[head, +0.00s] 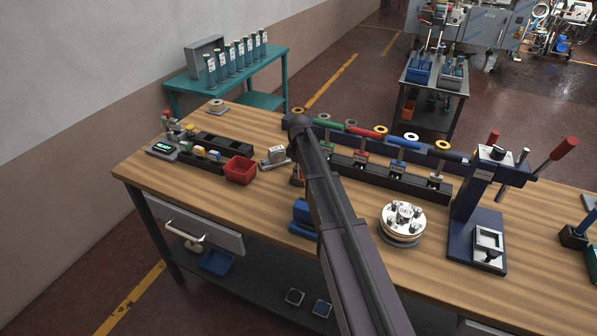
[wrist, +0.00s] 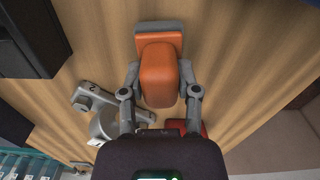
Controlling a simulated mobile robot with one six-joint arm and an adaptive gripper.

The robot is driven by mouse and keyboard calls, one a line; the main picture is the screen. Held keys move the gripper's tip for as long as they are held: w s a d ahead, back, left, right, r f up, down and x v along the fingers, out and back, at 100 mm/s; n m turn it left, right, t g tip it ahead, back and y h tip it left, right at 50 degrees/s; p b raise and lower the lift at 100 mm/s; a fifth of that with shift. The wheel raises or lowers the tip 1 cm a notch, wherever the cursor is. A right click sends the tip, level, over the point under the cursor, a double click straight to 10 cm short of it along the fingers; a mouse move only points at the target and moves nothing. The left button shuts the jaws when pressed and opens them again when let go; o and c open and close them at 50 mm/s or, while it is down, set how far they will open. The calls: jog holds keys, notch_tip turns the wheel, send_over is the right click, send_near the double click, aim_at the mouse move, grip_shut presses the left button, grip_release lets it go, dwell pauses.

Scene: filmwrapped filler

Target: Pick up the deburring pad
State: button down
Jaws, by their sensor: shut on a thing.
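The deburring pad appears to be the orange block with a grey layer along one end (wrist: 159,75), in the middle of the wrist view. My gripper (wrist: 160,70) has one finger against each side of it and is shut on it. I cannot tell whether the pad touches the wooden top or is just above it. In the head view my arm covers most of this spot; only a small orange-brown part (head: 296,177) shows at the arm's left edge.
A grey metal device (wrist: 100,115) and a red bin (head: 240,170) are close by on the workbench (head: 340,255). A dark rack (head: 385,177) with coloured-handled tools runs behind my arm. A blue item (head: 303,215) and a round metal fixture (head: 402,222) sit nearer the front.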

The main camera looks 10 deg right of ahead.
jog(key=shift+r+p, duration=4.25)
jog(key=shift+r, duration=0.25)
jog(key=c, duration=0.9)
grip_release()
jog(key=shift+c, duration=0.2)
jog(key=c, duration=0.4)
jog(key=shift+f+b, duration=1)
jog(key=shift+f, duration=0.05)
jog(key=shift+s+a, duration=0.1)
jog(key=shift+a, duration=0.05)
